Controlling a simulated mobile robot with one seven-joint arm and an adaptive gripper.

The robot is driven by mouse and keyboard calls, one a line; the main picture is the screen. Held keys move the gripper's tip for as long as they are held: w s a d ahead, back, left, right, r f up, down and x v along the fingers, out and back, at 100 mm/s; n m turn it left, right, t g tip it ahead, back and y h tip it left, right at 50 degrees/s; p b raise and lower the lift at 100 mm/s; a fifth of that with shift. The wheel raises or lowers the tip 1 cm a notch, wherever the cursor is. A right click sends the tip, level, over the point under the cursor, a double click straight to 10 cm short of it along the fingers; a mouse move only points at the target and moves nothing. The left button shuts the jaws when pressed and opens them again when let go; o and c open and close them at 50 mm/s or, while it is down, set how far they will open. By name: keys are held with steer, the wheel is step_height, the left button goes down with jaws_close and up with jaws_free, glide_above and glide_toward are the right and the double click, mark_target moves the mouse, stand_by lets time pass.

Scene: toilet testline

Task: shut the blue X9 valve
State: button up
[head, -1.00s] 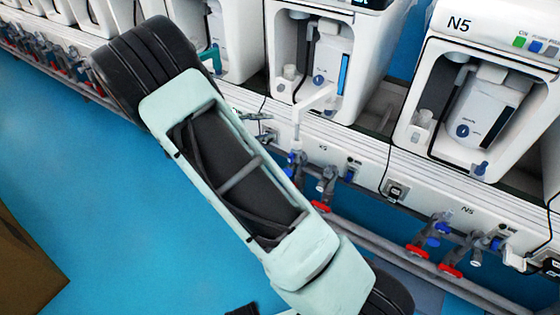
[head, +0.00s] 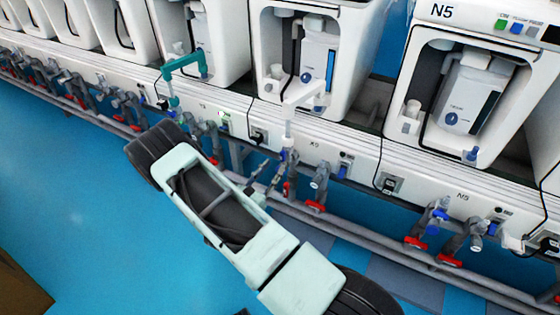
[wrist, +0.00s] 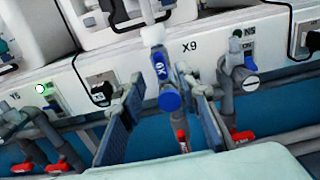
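The blue X9 valve (wrist: 170,101) is in the middle of the wrist view, a round blue cap on a grey pipe under a blue tag and beside the panel label X9 (wrist: 189,47). In the head view the valve (head: 285,154) hangs below a white spout, small and partly unclear. My gripper (wrist: 171,92) is open and empty, one finger on each side of the valve and pipe in the wrist picture. Contact cannot be made out. In the head view my gripper (head: 263,184) is just below and left of the valve.
Red handles (wrist: 183,140) sit below the blue valve, with another red handle (wrist: 243,136) to its right. A power socket (wrist: 102,89) with a cable is on the panel at left. Grey pipes (head: 375,235) run along the line's foot. Blue floor (head: 75,200) is clear at left.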

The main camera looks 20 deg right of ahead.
mark_target(281, 157)
steer(key=b+x, duration=0.1)
steer(key=x, duration=0.5)
steer(key=shift+c, duration=0.4)
jaws_close()
